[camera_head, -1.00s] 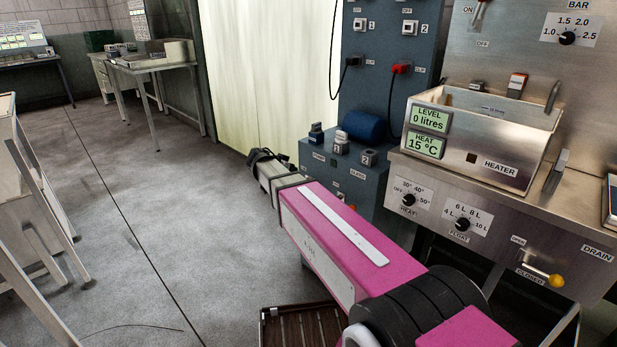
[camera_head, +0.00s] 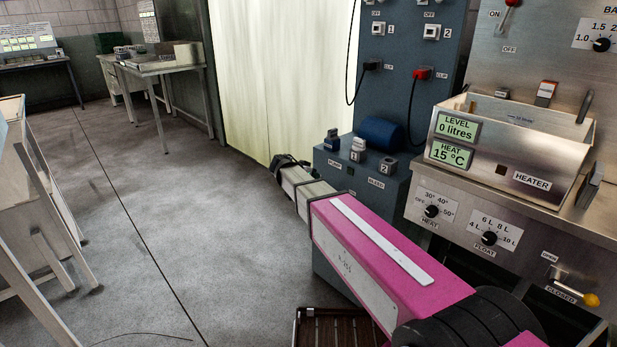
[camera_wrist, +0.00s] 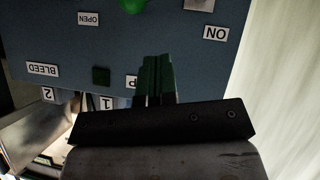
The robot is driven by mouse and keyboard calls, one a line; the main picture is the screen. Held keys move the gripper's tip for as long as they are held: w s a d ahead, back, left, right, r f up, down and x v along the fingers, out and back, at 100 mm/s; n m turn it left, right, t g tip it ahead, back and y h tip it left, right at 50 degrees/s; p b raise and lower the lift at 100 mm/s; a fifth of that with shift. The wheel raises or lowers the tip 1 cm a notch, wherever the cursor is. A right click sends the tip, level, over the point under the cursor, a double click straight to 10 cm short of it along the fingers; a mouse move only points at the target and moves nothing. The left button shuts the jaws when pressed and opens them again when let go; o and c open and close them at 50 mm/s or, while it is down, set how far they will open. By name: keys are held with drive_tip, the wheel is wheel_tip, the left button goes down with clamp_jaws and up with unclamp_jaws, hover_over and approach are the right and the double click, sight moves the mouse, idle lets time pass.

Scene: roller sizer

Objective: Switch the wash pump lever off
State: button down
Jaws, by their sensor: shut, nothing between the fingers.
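A red-tipped lever (camera_head: 511,4) on the steel panel at the top right stands between ON and OFF labels, near ON. No wash pump wording is legible on it. My gripper (camera_head: 285,163) is beside the cabinet's left side in the head view. In the wrist view its shut, empty fingers (camera_wrist: 157,80) point at the upside-down blue panel (camera_wrist: 170,40), partly covering a label beginning with P. A green round thing (camera_wrist: 131,4) is cut off at the top edge, left of an ON label.
A steel heater tank (camera_head: 500,150) reads 0 litres and 15 °C. Dials and a yellow-tipped drain lever (camera_head: 590,299) are below it. A pale curtain (camera_head: 280,75) hangs behind my gripper. The floor at left is clear up to a white table (camera_head: 20,180).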

drive_tip(key=w+d+f, duration=0.1)
drive_tip(key=d+f, duration=0.2)
drive_tip(key=f, duration=0.2)
drive_tip(key=shift+w+d+f, duration=0.25)
drive_tip(key=shift+d+f, duration=0.15)
drive_tip(key=shift+s+d+f+m+t+y, duration=0.2)
drive_tip(key=shift+f+m+y, duration=0.1)
drive_tip(key=shift+f+m, duration=0.1)
drive_tip(key=shift+s+d+f+m+t+y, duration=0.2)
drive_tip(key=shift+f+m+y, duration=0.1)
drive_tip(key=shift+f, duration=0.1)
drive_tip(key=shift+r, duration=0.1)
